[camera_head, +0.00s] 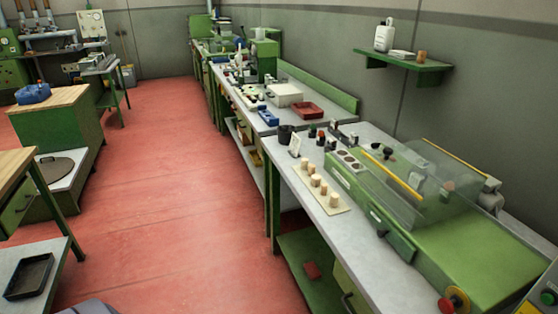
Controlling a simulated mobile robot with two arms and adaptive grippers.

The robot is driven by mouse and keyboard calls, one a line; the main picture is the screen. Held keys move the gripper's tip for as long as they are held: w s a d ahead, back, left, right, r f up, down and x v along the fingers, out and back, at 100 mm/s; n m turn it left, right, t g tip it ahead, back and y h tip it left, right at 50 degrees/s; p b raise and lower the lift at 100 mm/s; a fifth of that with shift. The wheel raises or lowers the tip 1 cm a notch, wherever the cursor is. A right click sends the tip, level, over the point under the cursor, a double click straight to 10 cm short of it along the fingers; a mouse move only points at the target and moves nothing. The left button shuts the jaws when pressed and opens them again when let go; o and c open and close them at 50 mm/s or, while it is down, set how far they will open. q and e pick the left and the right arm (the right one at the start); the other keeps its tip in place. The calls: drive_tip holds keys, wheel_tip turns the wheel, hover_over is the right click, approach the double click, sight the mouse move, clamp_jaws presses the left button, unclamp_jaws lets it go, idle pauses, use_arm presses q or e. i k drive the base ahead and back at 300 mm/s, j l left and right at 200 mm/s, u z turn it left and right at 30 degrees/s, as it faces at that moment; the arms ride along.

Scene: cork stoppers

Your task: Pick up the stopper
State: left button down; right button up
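Several pale cork stoppers (316,180) stand upright in a row on a flat cream board (339,207). The board lies on the grey top of the right-hand workbench, near its aisle edge, beside a green machine. The stoppers look alike, and I cannot tell which one is meant. Neither of my grippers is in view.
The green machine (470,245) with a clear guard fills the bench's right side. A black cup (286,135) and small items stand behind the board. A red tray (307,110) lies farther back. The red floor (165,215) along the bench is clear.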

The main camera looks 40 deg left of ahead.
sight(305, 162)
drive_tip(key=u, duration=1.05)
drive_tip(key=z, duration=0.65)
drive_tip(key=i+j+z, duration=0.15)
drive_tip(key=j+z, duration=0.55)
drive_tip(key=i+j+z, duration=0.1)
drive_tip(key=j+z, duration=0.2)
